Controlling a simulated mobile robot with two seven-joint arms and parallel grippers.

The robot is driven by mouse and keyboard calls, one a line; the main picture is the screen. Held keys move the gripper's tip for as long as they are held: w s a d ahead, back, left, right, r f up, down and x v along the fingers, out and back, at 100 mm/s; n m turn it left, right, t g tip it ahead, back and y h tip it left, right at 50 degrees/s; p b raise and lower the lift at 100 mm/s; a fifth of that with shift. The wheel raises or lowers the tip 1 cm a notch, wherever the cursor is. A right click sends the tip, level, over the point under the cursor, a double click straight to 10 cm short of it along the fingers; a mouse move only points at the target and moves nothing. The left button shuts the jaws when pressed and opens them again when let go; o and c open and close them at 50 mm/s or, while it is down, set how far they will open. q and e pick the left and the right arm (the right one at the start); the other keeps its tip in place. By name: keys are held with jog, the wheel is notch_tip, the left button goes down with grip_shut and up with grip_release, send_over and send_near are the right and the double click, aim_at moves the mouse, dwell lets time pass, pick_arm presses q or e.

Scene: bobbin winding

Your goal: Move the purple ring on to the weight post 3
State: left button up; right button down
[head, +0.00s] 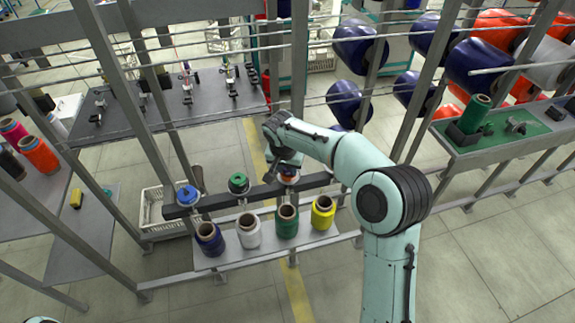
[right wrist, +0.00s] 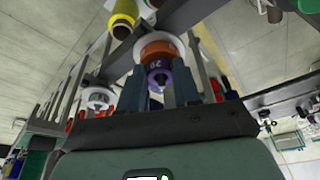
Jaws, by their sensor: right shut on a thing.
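In the right wrist view my right gripper (right wrist: 157,86) has its two fingers on either side of the purple ring (right wrist: 159,75) and is shut on it. An orange ring (right wrist: 158,48) on a white disc lies right against or just beyond the purple ring; I cannot tell whether they touch. In the head view my right gripper (head: 286,166) is at the third post along the dark bar, where the orange ring (head: 289,179) shows under it. The purple ring is hidden there. A blue ring (head: 187,194) and a green ring (head: 238,182) sit on the other two visible posts.
Blue, white, green and yellow spools (head: 322,213) stand on a shelf (head: 270,250) in front of the bar. Metal frame uprights (head: 130,130) and thin rails surround my right arm. A white crate (head: 165,212) stands behind the bar at left.

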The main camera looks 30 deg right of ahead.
dwell(0.3)
jog(key=c, duration=0.7)
grip_release()
jog(key=v, duration=1.3)
jog(key=shift+r+p, duration=0.25)
jog(key=shift+p, duration=0.15)
